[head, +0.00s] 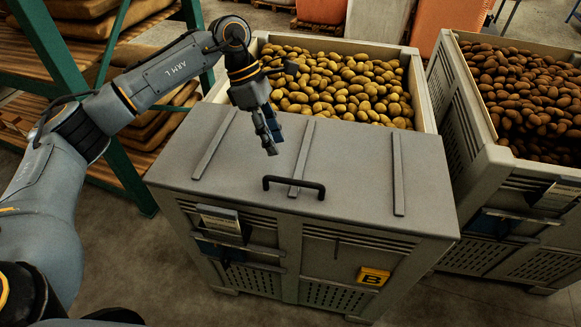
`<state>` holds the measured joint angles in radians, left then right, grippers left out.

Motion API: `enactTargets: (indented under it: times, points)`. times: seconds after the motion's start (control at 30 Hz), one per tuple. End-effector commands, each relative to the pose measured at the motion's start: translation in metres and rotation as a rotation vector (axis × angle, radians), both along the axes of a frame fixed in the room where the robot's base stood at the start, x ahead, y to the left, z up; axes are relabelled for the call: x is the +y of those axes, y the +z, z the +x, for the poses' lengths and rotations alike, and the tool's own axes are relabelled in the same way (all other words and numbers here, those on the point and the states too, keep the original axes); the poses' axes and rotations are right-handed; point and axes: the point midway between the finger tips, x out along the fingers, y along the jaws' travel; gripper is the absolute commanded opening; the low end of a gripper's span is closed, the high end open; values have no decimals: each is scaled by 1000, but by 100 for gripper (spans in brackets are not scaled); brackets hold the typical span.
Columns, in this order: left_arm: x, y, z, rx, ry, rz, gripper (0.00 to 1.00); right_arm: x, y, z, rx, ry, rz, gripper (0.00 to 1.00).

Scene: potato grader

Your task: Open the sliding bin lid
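A grey bin lid (350,159) with raised ribs covers the front part of a grey slatted bin (330,262). Potatoes (340,85) show in the uncovered rear part. A black bar handle (294,181) stands on the lid near its front edge. My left gripper (272,146) points down over the lid, a little behind and left of the handle, and appears apart from it. It holds nothing that I can see. I cannot tell how far its fingers are spread. My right gripper is not in view.
A second bin (465,110) full of darker potatoes stands close on the right. A green-framed rack (63,62) with sacks is on the left, behind my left arm. A yellow tag marked B (373,276) is on the lidded bin's front. Floor shows at the front.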

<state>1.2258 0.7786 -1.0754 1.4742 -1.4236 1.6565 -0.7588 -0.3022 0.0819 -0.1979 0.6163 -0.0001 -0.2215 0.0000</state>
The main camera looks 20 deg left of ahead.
Motion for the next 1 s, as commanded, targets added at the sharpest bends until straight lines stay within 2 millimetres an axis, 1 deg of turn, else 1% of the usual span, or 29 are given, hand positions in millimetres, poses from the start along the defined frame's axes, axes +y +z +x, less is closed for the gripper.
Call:
enactTargets:
  times: [0.03,0.1,0.2,0.27,0.4,0.5,0.57,0.67,0.9,0.93,0.97,1.0]
  points:
    - [-5,-8,-3,7,-2,1,37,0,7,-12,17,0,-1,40]
    - [-12,-22,-5,5,-2,-1,37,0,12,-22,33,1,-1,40]
    - [-20,-41,-8,6,-2,0,37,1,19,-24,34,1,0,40]
    - [-25,-52,-9,6,-1,-2,37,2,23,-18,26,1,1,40]
    - [-34,-73,-12,4,0,-2,37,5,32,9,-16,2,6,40]
    - [-39,-84,-13,3,-1,-2,37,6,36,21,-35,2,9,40]
    - [-41,-88,-14,2,-2,-3,37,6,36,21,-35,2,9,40]
    - [-42,-92,-14,1,-1,-3,37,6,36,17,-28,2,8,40]
    - [-42,-94,-14,1,0,-2,37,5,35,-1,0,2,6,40]
    - [-42,-94,-14,1,0,-2,35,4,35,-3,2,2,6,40]
    - [-42,-94,-14,1,0,-2,29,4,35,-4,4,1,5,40]
    - [-42,-93,-14,1,0,-3,21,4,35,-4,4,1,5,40]
